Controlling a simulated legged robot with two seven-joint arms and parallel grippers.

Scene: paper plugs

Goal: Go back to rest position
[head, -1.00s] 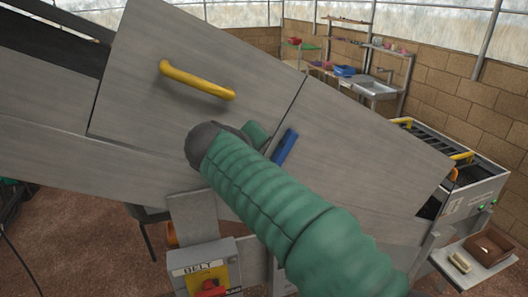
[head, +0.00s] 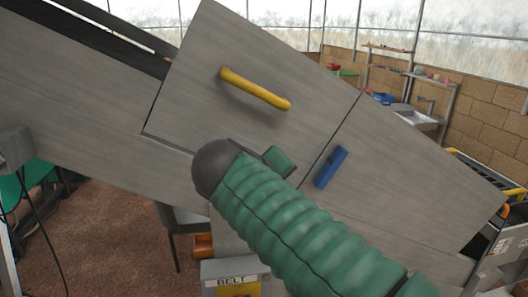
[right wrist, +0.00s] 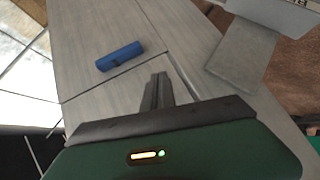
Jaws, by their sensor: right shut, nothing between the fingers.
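My right arm in its green ribbed sleeve (head: 290,225) reaches in from the lower right in the head view, in front of a grey sloped machine (head: 210,75). Its dark rounded end hides most of the hand, and the fingers do not show there. In the right wrist view my right gripper (right wrist: 157,82) is shut and empty, its dark fingers together over the grey panel. The blue handle (right wrist: 120,56) lies beyond and left of the fingertips, apart from them. It also shows in the head view (head: 330,167). My left gripper is in neither view.
A yellow handle (head: 255,89) sits on the machine's upper panel. A box marked BELT (head: 232,275) is below the machine. Shelves and a sink (head: 415,117) stand by the brick wall at the back right. Brown floor (head: 115,235) shows at lower left.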

